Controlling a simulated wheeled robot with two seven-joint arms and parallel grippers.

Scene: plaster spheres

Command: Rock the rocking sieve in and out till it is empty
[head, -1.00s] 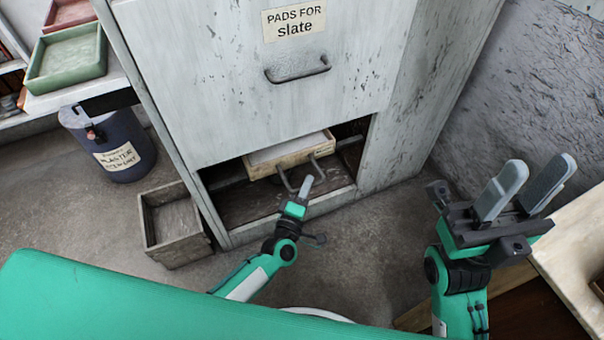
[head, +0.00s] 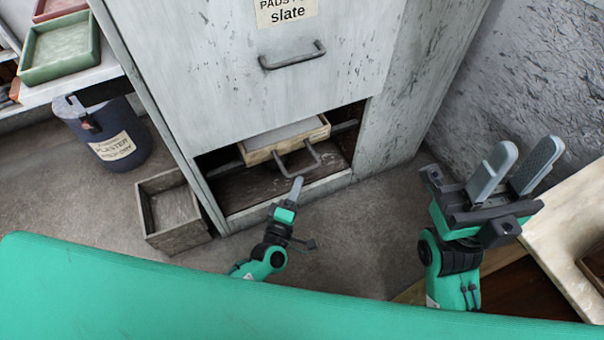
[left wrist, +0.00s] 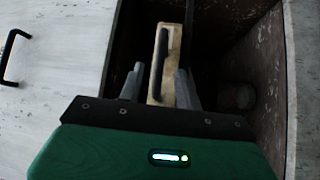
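The rocking sieve (head: 262,157), a shallow wooden frame with a pale grey top surface, sits in the low opening of the cabinet. Its dark U-shaped handle (head: 314,156) points out toward me. I cannot tell how much the sieve holds. My left gripper (head: 297,188) is just in front of the handle, seen edge-on in the head view. In the left wrist view its fingers (left wrist: 160,75) stand apart, with the sieve (left wrist: 172,45) ahead between them; nothing is clamped. My right gripper (head: 516,172) is open and empty at the right, away from the sieve.
The cabinet front (head: 230,80) stands above the opening, with side walls close around it. An open wooden box (head: 160,185) and a blue plaster bin (head: 130,163) stand on the floor at left. A pale bench (head: 560,225) is at right. Floor before the cabinet is clear.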

